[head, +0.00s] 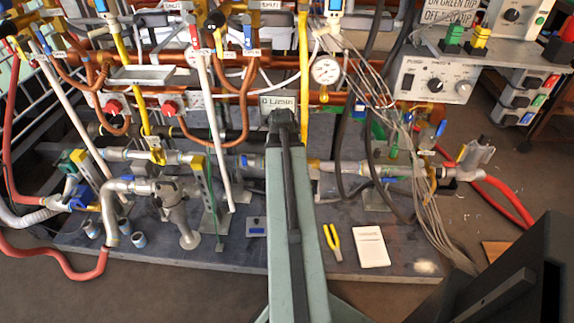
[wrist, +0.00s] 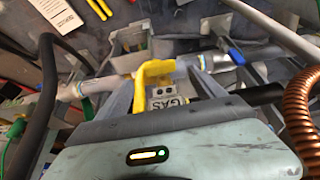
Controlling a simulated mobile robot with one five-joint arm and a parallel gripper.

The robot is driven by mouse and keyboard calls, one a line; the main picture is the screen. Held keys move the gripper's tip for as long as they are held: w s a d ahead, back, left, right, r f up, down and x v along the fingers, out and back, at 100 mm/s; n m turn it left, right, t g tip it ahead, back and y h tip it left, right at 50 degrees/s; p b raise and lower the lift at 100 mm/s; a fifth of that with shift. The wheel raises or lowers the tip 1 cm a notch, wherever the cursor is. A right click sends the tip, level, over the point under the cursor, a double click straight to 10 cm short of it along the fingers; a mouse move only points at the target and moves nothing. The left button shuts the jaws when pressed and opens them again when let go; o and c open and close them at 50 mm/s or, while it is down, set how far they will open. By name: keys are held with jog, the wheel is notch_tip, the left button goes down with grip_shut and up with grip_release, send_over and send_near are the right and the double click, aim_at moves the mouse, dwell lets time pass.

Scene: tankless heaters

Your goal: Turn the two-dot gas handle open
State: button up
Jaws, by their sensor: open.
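The handle's near end is partly hidden by my wrist. In the head view my arm covers this spot, so the handle and gripper tips cannot be made out there.
Yellow pliers (head: 331,242) and a white paper (head: 371,247) lie on the dark base plate. A copper corrugated hose (wrist: 298,110) and a black hose (wrist: 38,110) flank the wrist. A control box (head: 437,80) is at right.

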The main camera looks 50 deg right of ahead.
jog(key=b+x, duration=0.4)
jog(key=x, duration=0.1)
jog(key=shift+f, duration=0.3)
